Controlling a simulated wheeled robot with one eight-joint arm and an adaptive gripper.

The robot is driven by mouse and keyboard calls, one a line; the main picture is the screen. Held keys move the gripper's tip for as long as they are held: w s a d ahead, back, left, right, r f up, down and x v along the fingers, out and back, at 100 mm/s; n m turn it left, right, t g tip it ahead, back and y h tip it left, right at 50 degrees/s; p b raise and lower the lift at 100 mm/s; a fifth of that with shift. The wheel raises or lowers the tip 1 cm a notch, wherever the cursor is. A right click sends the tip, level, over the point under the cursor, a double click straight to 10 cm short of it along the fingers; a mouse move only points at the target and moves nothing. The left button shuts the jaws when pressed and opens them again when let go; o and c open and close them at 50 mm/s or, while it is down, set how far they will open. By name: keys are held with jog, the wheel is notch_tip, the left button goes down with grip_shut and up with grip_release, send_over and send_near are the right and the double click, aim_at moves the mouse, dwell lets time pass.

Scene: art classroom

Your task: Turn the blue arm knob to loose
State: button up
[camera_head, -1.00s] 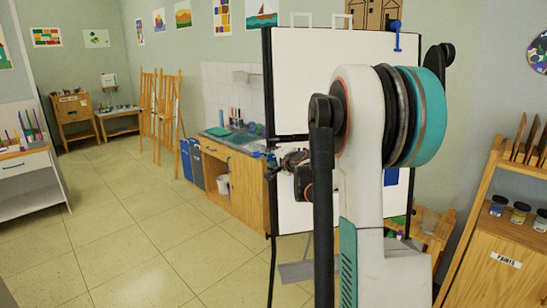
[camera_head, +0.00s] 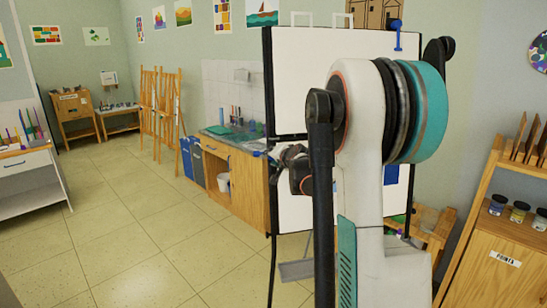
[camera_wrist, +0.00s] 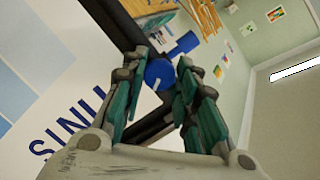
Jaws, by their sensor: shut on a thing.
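In the wrist view, a round blue knob (camera_wrist: 160,72) with a short white mark on its face sits between my gripper's fingertips (camera_wrist: 161,76). The teal-padded fingers close on it from both sides. It is at a dark frame bar (camera_wrist: 112,22) beside the white board (camera_wrist: 60,60). A second blue piece (camera_wrist: 184,44) shows just beyond the knob. In the head view, my arm covers much of the white board (camera_head: 300,80), and my wrist is at its left edge. The knob in my fingers cannot be made out there.
A blue clamp (camera_head: 396,38) is on the board's top edge. A wooden counter (camera_head: 240,190) stands behind on the left, and a wooden paint shelf (camera_head: 500,270) at the right. The tiled floor (camera_head: 130,230) at left is clear.

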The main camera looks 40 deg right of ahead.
jog(key=o, duration=1.1)
jog(key=shift+c, duration=0.2)
jog(key=shift+s, duration=0.1)
jog(key=v, duration=1.2)
jog(key=shift+f, duration=0.15)
